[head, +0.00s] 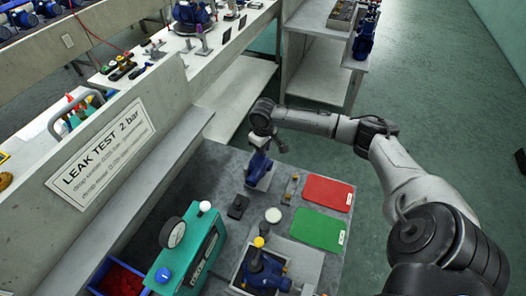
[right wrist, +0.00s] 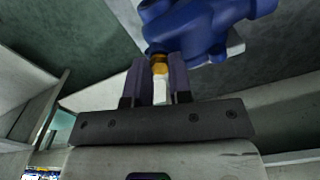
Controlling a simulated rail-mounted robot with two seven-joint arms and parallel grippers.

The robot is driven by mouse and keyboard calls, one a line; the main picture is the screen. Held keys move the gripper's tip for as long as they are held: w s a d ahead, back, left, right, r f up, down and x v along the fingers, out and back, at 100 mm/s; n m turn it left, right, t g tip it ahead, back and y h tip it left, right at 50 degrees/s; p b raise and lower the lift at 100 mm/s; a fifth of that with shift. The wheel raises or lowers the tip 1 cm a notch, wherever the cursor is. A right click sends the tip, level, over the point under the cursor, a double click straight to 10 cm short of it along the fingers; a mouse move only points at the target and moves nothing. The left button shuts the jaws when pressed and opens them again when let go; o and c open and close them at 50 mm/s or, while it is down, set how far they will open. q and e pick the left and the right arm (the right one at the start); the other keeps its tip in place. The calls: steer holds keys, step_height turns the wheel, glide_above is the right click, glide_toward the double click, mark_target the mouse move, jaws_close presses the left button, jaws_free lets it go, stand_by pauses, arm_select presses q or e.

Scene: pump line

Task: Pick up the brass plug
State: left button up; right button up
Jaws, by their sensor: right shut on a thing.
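The brass plug (right wrist: 160,65) is between the fingertips of my right gripper (right wrist: 161,72) in the right wrist view. The gripper is shut on it. A blue pump body (right wrist: 200,28) is right beside the fingertips, and the plug meets or nearly touches it; I cannot tell if it is seated in it. In the head view a blue pump (head: 258,170) stands upright on the grey bench below my right wrist, and the fingertips are hard to make out. My left gripper is not in view.
On the bench are a red mat (head: 328,192), a green mat (head: 318,230), a teal gauge box (head: 190,252) and another blue pump (head: 264,270) with a yellow top in a tray. A grey wall with a leak-test sign (head: 100,155) stands left.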

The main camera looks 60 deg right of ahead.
jaws_close()
steer(key=shift+r, duration=0.65)
steer(key=r+p, duration=0.1)
steer(key=r, duration=0.2)
steer(key=shift+s+r, duration=0.15)
steer(key=shift+s, duration=0.05)
steer(key=s+a+r+p, duration=0.1)
steer(key=s+r+p, duration=0.2)
steer(key=s+r, duration=0.3)
steer(key=s, duration=0.5)
steer(key=shift+r+p, duration=0.2)
steer(key=shift+p, duration=0.15)
steer(key=shift+s+a, duration=0.1)
